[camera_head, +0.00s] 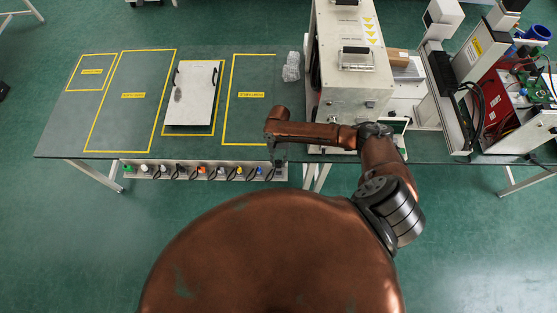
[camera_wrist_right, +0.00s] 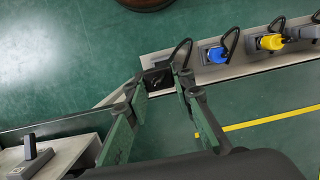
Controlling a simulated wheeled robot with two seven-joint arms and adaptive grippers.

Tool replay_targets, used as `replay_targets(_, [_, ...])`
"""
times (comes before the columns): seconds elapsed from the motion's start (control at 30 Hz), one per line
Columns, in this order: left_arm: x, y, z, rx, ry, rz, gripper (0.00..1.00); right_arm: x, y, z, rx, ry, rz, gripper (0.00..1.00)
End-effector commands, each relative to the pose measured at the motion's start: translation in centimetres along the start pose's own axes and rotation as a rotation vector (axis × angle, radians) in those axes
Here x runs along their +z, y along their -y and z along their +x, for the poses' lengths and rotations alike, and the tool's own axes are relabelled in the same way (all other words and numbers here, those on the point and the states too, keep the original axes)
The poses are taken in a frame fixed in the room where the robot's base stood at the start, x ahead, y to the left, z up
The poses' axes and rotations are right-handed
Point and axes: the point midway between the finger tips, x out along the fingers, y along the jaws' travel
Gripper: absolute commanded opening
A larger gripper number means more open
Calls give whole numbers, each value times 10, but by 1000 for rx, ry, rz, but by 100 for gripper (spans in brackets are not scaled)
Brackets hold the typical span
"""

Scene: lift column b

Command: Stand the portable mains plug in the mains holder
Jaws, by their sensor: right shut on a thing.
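My right gripper (camera_head: 279,158) is at the front edge of the table, at the right end of the plug rack. In the right wrist view, my right gripper (camera_wrist_right: 161,80) has its green-grey fingers on either side of a dark plug (camera_wrist_right: 157,82), which I take for the portable mains plug. Small bright details show on it, and a black cable loop rises beside it. It is at the end of the pale rack; I cannot tell whether it is seated in the mains holder or just above it. The holder itself is mostly hidden. My left gripper is not in view.
The pale rack (camera_head: 205,174) along the table front holds several coloured plugs; a blue plug (camera_wrist_right: 217,54) and a yellow plug (camera_wrist_right: 271,42) are nearest. A large white instrument (camera_head: 350,85) stands right of the gripper. The yellow-outlined table area (camera_head: 252,120) left of it is clear.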

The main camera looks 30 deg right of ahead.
Motion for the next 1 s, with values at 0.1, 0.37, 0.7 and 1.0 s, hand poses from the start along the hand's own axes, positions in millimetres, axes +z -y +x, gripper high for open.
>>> replay_targets(0.1, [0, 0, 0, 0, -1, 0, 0, -2, 0, 6, 1, 1, 2, 0])
replay_targets(0.37, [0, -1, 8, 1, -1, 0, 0, -6, 0, 26, 1, 1, 1, 0])
replay_targets(0.7, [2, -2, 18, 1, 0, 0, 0, -12, 1, 50, 0, 1, 0, 0])
replay_targets(1.0, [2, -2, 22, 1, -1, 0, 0, -14, 1, 61, 1, 1, 0, 0])
